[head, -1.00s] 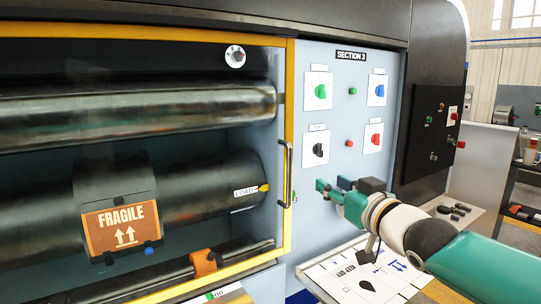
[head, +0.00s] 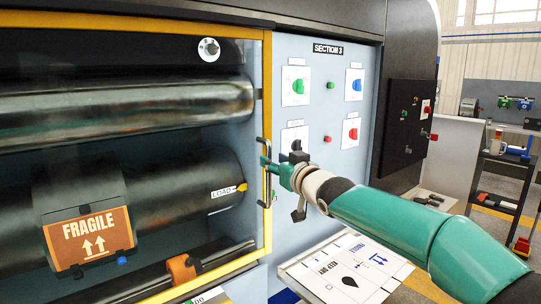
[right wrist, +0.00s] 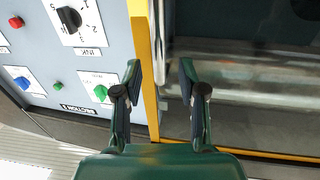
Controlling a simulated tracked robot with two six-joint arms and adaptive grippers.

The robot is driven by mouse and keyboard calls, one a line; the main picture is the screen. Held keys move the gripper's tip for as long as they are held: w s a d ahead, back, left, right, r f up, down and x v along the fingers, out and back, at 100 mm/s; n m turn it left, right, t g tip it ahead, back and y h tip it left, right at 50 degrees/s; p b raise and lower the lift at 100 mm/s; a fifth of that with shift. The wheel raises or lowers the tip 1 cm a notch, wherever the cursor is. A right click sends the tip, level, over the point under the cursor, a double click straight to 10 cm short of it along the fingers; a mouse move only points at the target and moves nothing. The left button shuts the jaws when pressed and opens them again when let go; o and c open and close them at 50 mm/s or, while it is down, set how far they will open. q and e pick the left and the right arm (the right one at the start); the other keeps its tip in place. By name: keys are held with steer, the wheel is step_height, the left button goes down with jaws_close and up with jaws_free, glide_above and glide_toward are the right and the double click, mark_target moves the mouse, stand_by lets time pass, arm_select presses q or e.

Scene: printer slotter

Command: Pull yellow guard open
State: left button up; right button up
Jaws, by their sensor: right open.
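The yellow guard (head: 267,80) is a yellow-framed clear panel over the rollers. It looks closed against the blue-grey machine front. Its metal handle (head: 268,194) is a vertical bar on the right side of the frame, its middle part hidden by my gripper. My right gripper (head: 264,166) is at the handle, with its fingers open. In the right wrist view the open fingers (right wrist: 160,72) stand either side of the guard's yellow edge (right wrist: 143,40). I cannot tell whether they touch the handle. My left gripper is not in view.
The panel right of the guard carries several knobs, such as a black one (head: 294,138), and buttons. A white board (head: 335,265) with printed signs juts out below my right arm. A box marked FRAGILE (head: 90,238) shows behind the guard. A shelf cart (head: 505,170) stands far right.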

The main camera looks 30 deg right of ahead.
steer(key=shift+w+d+p, duration=0.15)
steer(key=shift+w+p, duration=0.15)
steer(key=shift+w, duration=0.8)
steer(key=shift+w+d+p, duration=0.15)
steer(key=shift+w+p, duration=0.1)
steer(key=shift+w, duration=0.8)
jaws_close()
